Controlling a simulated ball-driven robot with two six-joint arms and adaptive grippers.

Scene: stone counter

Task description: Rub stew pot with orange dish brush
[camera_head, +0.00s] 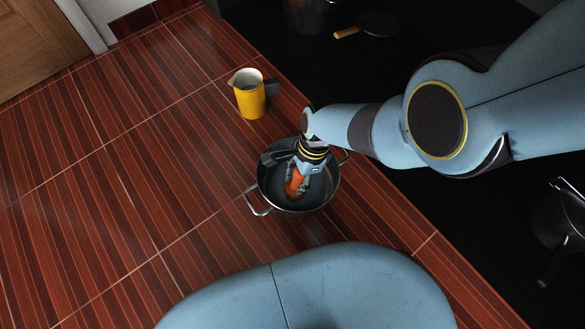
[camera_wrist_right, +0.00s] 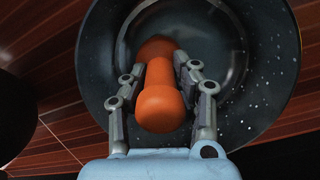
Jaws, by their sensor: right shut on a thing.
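The stew pot (camera_head: 322,200) is a dark, speckled pot with metal side handles. It stands upright on the red-brown striped surface in the head view, and its inside fills much of the right wrist view (camera_wrist_right: 270,75). My right gripper (camera_head: 296,186) reaches down into the pot's opening. It is shut on the orange dish brush (camera_head: 293,182), with a finger on each side of the brush in the right wrist view (camera_wrist_right: 158,95). The brush's far end is inside the pot; whether it touches the pot cannot be told. My left gripper is not in view.
A yellow pitcher (camera_head: 250,97) with a dark handle stands behind the pot, to its upper left. A pan (camera_head: 376,23) with a wooden handle lies on the dark area at the top. The striped surface left of the pot is clear.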

